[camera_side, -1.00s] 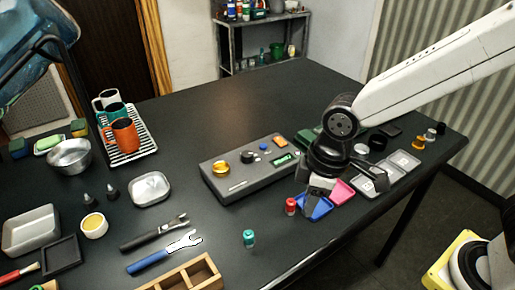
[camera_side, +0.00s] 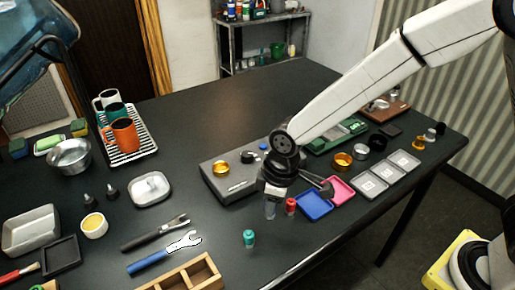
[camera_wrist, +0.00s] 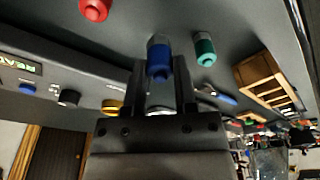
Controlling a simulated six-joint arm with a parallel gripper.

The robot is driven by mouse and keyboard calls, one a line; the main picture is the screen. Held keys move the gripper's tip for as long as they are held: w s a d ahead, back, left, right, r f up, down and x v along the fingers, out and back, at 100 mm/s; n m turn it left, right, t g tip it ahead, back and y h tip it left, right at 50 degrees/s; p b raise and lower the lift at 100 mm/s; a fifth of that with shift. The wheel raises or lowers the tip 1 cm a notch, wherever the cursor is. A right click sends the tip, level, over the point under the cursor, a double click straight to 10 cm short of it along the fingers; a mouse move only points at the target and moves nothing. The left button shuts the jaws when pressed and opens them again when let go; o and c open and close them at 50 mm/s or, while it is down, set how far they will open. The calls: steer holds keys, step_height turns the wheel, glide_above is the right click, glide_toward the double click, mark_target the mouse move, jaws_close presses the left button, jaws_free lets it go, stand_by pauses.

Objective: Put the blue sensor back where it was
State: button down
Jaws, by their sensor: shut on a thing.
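The blue sensor (camera_wrist: 159,60) is held between the two fingers of my gripper (camera_wrist: 161,72) in the wrist view, with its grey end outward. In the side view my gripper (camera_side: 271,203) points down just left of the red sensor (camera_side: 291,206); the blue sensor is hard to make out there. The teal sensor (camera_side: 249,238) stands on the table nearer the front. In the wrist view the red sensor (camera_wrist: 95,9) is at upper left and the teal sensor (camera_wrist: 204,48) is right of the blue one. I cannot tell whether the blue sensor touches the table.
A grey panel box (camera_side: 222,188) with knobs stands behind my gripper. A blue tray (camera_side: 315,206) and a pink tray (camera_side: 341,191) lie to the right. Wrenches (camera_side: 165,252) and a wooden divided box (camera_side: 190,275) lie to the left and front.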

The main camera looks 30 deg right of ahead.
steer(key=shift+f, duration=0.15)
steer(key=shift+w+a+f, duration=0.1)
steer(key=shift+w+f, duration=0.15)
steer(key=shift+f, duration=1.5)
steer(key=shift+f, duration=0.15)
steer(key=shift+c, duration=2)
jaws_free()
step_height(320, 180, up, 12)
steer(key=s+d, duration=0.1)
steer(key=shift+s+d, duration=0.15)
